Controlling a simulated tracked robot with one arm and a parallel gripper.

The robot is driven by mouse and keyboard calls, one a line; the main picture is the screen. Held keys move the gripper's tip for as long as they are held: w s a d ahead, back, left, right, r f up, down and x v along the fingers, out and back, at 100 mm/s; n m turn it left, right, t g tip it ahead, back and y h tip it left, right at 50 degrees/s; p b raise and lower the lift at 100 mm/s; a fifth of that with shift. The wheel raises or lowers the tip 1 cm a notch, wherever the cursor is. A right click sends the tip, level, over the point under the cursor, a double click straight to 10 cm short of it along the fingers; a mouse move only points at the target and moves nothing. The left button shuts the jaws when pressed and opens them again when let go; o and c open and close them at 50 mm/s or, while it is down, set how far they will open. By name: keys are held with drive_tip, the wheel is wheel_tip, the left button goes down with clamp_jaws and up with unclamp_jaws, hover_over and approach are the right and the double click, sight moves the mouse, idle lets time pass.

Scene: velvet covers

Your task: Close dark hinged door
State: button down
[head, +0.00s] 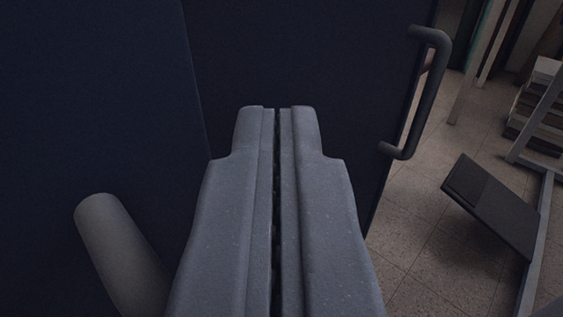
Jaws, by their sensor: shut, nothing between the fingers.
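A dark navy hinged door (330,60) fills the middle of the head view, with a dark bar handle (436,90) near its right edge. A vertical line on the left parts it from another dark navy surface (90,110). My gripper (278,108) is shut and empty in the centre. Its tips lie in front of the door, to the left of the handle. I cannot tell whether they touch the door. The door's lower part is hidden behind my gripper.
A grey cylinder (125,255) rises at the lower left. Right of the door is tiled floor (430,240). A metal frame with a dark flat panel (495,205) stands there, with stacked items (540,105) behind it. Some bare floor shows between door and frame.

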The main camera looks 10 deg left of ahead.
drive_tip(key=s+d+p, duration=0.2)
drive_tip(key=s+d, duration=0.4)
drive_tip(key=d, duration=0.3)
wheel_tip(320, 180, up, 23)
drive_tip(key=w+d+h, duration=0.2)
drive_tip(key=s+r+m+g+h, duration=0.1)
drive_tip(key=s+r, duration=0.3)
drive_tip(key=r, duration=0.7)
drive_tip(key=s+r, duration=0.4)
drive_tip(key=r, duration=0.8)
drive_tip(key=s+r, duration=1.6)
drive_tip(key=r, duration=0.1)
drive_tip(key=s+a+r, duration=0.1)
drive_tip(key=s+r, duration=0.2)
drive_tip(key=s, duration=0.4)
drive_tip(key=s+a+r+g, duration=0.1)
drive_tip(key=s+r, duration=0.2)
drive_tip(key=s, duration=0.4)
drive_tip(key=s+a+r, duration=0.1)
drive_tip(key=s+r, duration=0.2)
drive_tip(key=s, duration=0.4)
drive_tip(key=shift+m, duration=0.4)
